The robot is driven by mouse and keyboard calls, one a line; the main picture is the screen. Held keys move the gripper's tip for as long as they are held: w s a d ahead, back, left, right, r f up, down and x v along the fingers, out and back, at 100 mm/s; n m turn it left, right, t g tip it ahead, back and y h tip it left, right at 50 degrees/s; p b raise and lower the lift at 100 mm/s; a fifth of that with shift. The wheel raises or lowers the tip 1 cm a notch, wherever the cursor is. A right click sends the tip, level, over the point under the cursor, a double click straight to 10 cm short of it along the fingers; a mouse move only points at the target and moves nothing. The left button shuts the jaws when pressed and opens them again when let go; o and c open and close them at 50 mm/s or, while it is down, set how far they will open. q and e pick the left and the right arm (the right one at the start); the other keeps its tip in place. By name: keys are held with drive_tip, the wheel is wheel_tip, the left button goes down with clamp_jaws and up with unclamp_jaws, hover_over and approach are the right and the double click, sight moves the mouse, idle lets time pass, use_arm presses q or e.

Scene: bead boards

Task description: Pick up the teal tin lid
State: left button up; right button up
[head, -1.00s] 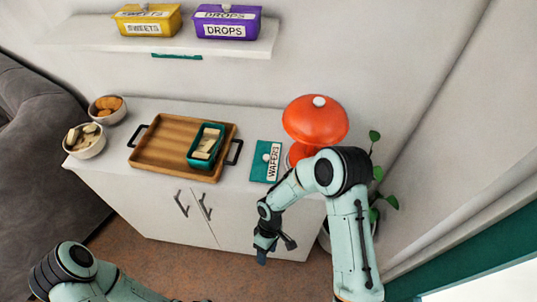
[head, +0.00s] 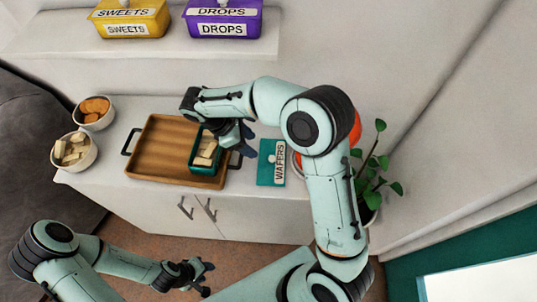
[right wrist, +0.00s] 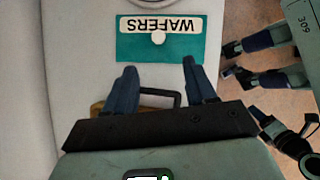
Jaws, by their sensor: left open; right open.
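The teal tin lid (head: 265,174) lies flat on the white cabinet top, right of the tray. It has a WAFERS label and a pale round knob. In the right wrist view the lid (right wrist: 128,48) is ahead of the fingertips, its label upside down. My right gripper (head: 248,143) is open and empty above the cabinet, between the teal tin and the lid; in the wrist view its fingers (right wrist: 160,66) point towards the lid. My left gripper (head: 209,279) is open and empty, low in front of the cabinet; it also shows in the right wrist view (right wrist: 228,60).
A wooden tray (head: 158,146) with dark handles holds an open teal tin (head: 203,170) of wafers. Two snack bowls (head: 88,160) stand left. An orange lamp (head: 356,128) is partly hidden behind my right arm. Yellow (head: 128,18) and purple (head: 222,18) tins stand on the shelf above.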

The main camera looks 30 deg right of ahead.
approach(272, 158)
drive_tip(key=shift+s+d+f, duration=0.15)
drive_tip(key=shift+s+f, duration=0.05)
drive_tip(key=shift+f, duration=0.35)
drive_tip(key=shift+s+d+f, duration=0.2)
drive_tip(key=shift+f, duration=0.4)
drive_tip(key=shift+w+d+x, duration=0.15)
drive_tip(key=shift+x, duration=1.4)
drive_tip(key=shift+w+d+x, duration=0.15)
drive_tip(key=shift+x, duration=1.4)
drive_tip(key=shift+r, duration=0.1)
clamp_jaws()
